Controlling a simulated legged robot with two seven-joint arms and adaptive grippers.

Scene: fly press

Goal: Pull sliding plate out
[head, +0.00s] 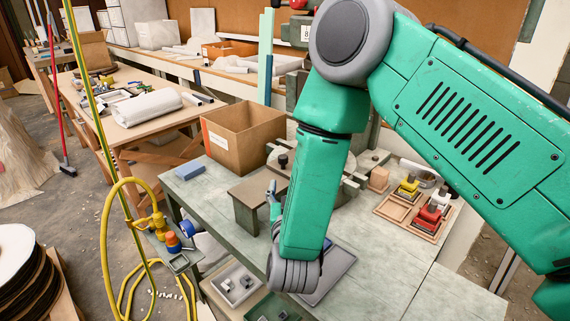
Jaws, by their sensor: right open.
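The fly press stands on the grey-green worktable (378,285), mostly hidden behind my right arm; its round base (350,187) shows on both sides of the arm. My right arm comes in from the upper right and reaches down across the press. My right gripper (273,199) shows only in part at the plate's right side, a dark fingertip and a green piece; it is open. Whether it touches the plate is hidden. My left gripper is not in view.
An open cardboard box (240,142) and a blue block (190,170) stand on the table left of the press. A wooden tray (408,209) with yellow, red and dark parts lies at the right. A dark flat tray (337,267) lies in front. A yellow hose (119,215) hangs at the left.

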